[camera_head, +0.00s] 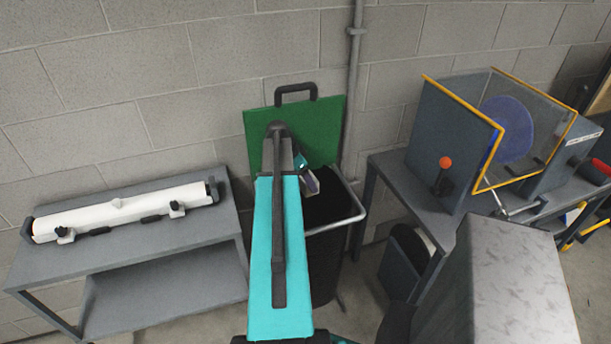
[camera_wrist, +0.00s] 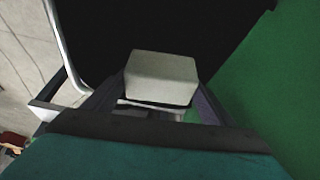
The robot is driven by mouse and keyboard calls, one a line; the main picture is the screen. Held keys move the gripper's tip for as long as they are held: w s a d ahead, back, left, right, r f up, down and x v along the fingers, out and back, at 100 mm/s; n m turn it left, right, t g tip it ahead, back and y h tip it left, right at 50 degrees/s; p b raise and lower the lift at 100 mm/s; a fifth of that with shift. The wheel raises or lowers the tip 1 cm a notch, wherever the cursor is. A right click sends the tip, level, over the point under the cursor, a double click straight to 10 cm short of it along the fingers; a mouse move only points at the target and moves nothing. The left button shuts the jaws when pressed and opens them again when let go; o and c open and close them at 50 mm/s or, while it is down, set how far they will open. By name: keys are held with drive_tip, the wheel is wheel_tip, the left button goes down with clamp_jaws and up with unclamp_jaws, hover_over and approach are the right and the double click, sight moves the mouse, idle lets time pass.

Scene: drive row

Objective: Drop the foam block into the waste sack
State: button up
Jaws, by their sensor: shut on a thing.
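The foam block (camera_wrist: 162,78) is a pale grey-white block, seen in the wrist view between the two fingers of my gripper (camera_wrist: 160,95). My gripper is shut on it and holds it over the dark opening of the waste sack (camera_wrist: 110,25). In the head view the black waste sack (camera_head: 325,210) hangs in a metal frame with a raised green lid (camera_head: 325,125) behind it. My gripper (camera_head: 312,184) shows there at the sack's left side, mostly behind my turquoise arm. The arm hides the left part of the sack, and the block is hard to make out there.
A grey table (camera_head: 130,250) with a long white roller (camera_head: 125,210) stands at the left. At the right, a bench (camera_head: 390,170) carries a grey machine with yellow-edged guards (camera_head: 455,135). A vertical pipe (camera_head: 353,80) runs up the wall behind the sack.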

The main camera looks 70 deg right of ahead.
drive_tip(key=shift+f+b, duration=0.35)
drive_tip(key=shift+f, duration=1.05)
drive_tip(key=o, duration=1.1)
drive_tip(key=shift+r, duration=0.1)
drive_tip(key=b+v, duration=0.3)
drive_tip(key=v, duration=1)
drive_tip(key=shift+w+r, duration=0.2)
drive_tip(key=shift+r, duration=0.05)
drive_tip(key=shift+a, duration=0.15)
